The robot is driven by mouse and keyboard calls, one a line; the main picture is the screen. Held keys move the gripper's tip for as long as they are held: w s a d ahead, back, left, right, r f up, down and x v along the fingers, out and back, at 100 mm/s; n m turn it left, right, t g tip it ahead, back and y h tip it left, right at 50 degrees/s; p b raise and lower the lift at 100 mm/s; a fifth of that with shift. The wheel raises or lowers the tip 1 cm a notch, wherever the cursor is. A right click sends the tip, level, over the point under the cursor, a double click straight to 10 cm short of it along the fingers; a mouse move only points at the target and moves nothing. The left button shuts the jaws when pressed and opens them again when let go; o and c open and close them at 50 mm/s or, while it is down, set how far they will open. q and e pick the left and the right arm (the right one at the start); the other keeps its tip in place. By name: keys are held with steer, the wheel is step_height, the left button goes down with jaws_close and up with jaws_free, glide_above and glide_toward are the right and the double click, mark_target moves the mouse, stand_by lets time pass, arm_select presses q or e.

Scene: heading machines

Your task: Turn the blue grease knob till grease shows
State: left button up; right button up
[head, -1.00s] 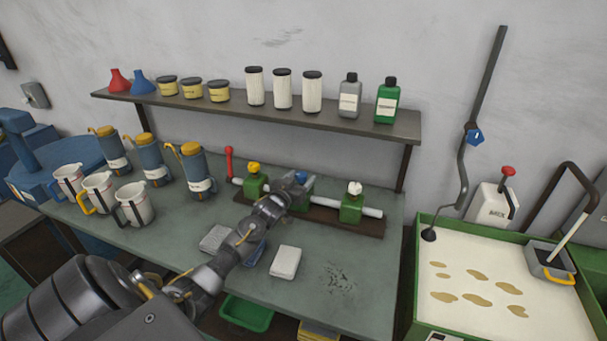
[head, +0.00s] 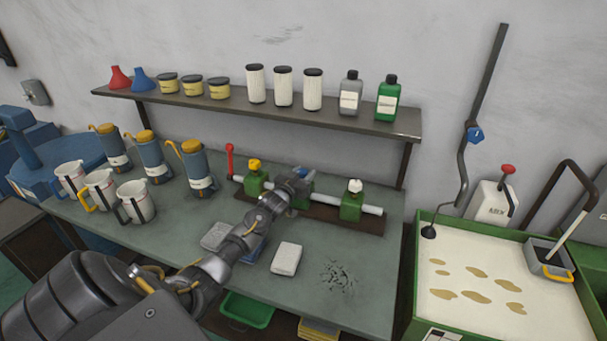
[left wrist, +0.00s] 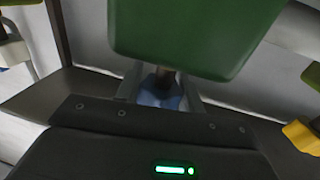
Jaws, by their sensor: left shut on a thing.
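The blue grease knob (head: 302,171) sits on the middle green block of the white pipe, between a yellow knob (head: 254,164) and a white knob (head: 355,185). My left gripper (head: 299,182) is at this knob and covers much of it and its block in the head view. In the left wrist view the blue knob (left wrist: 160,92) lies between the two fingers, which are shut on it. The green block (left wrist: 195,35) fills the top of that view. My right gripper is in neither view.
The pipe (head: 373,209) is on a brown board on the green workbench (head: 180,233). A red lever (head: 230,158) stands at its left end. Jugs and blue cans stand at the left. A white block (head: 286,258) lies in front. A shelf (head: 325,118) with bottles hangs above.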

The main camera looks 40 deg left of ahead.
arm_select(q)
steer(key=shift+y, duration=0.3)
steer(key=shift+n+g+y, duration=0.4)
steer(key=shift+n+y, duration=0.6)
steer(key=shift+y, duration=0.2)
steer(key=n+g+y, duration=0.1)
steer(key=n+y, duration=0.1)
steer(key=y, duration=0.1)
steer(key=shift+a+f+n+g+b, duration=0.1)
steer(key=shift+n+g+b, duration=0.2)
steer(key=shift+g, duration=0.1)
steer(key=n+g+y+b, duration=0.1)
steer(key=y, duration=0.1)
steer(key=n+g+y+b, duration=0.1)
steer(key=n+g+y, duration=0.1)
steer(key=shift+s+a, duration=0.15)
steer(key=shift+a, duration=0.05)
steer(key=shift+s+a+n+g+y+b, duration=0.1)
steer(key=shift+n+g+y+b, duration=0.7)
steer(key=shift+g, duration=0.6)
steer(key=o, duration=1)
